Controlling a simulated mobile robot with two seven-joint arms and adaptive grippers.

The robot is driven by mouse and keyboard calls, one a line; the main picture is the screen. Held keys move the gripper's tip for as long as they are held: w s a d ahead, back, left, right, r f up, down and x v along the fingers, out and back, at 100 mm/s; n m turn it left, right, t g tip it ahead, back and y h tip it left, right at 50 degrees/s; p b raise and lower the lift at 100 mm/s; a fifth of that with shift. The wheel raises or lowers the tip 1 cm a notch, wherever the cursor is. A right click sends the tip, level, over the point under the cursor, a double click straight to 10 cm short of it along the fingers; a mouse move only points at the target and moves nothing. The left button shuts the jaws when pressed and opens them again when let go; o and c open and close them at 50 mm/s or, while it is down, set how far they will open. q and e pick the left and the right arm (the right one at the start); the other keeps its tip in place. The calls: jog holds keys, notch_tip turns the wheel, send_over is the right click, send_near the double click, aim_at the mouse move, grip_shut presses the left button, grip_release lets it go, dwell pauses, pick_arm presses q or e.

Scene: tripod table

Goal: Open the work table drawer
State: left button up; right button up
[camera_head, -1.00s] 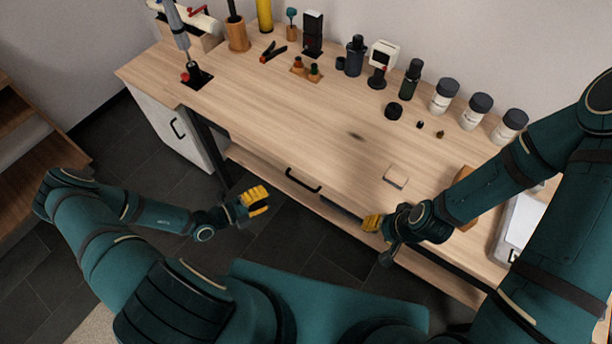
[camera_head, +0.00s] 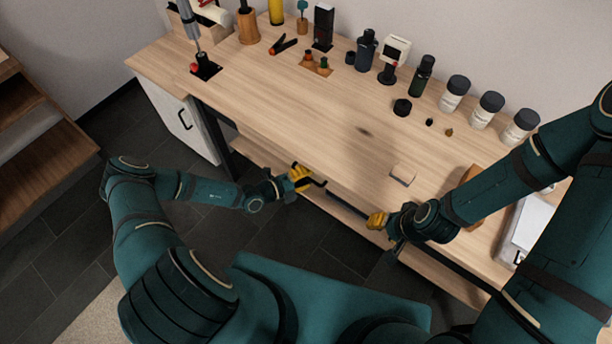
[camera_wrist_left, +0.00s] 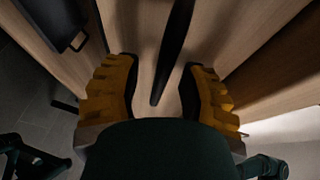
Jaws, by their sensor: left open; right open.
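The light wood work table (camera_head: 300,130) spans the head view, with a drawer in its front edge. The drawer's black bar handle (camera_head: 320,182) is partly hidden behind my left gripper (camera_head: 302,178). In the left wrist view the handle (camera_wrist_left: 172,55) runs between the two yellow fingers of my left gripper (camera_wrist_left: 163,95), which are open and apart on either side of it. The drawer front (camera_wrist_left: 145,30) lies just beyond the fingers. My right gripper (camera_head: 377,219) is open and empty near the table's front edge, to the right of the handle.
Bottles, white jars (camera_head: 487,108) and tools line the table's back. A small light block (camera_head: 402,174) lies near the front edge. A white cabinet with a black handle (camera_head: 185,120) is under the left end. Dark floor (camera_head: 240,225) is open before the table.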

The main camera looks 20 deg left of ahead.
pick_arm(q)
jog(key=shift+c, duration=0.4)
grip_shut()
jog(key=shift+s, duration=0.15)
jog(key=s+a, duration=0.4)
jog(key=s, duration=0.7)
jog(key=s+a+p, duration=0.1)
jog(key=s+a, duration=0.3)
jog(key=s, duration=0.7)
jog(key=shift+s+a, duration=0.15)
jog(key=shift+s, duration=0.15)
jog(key=shift+o, duration=0.4)
grip_release()
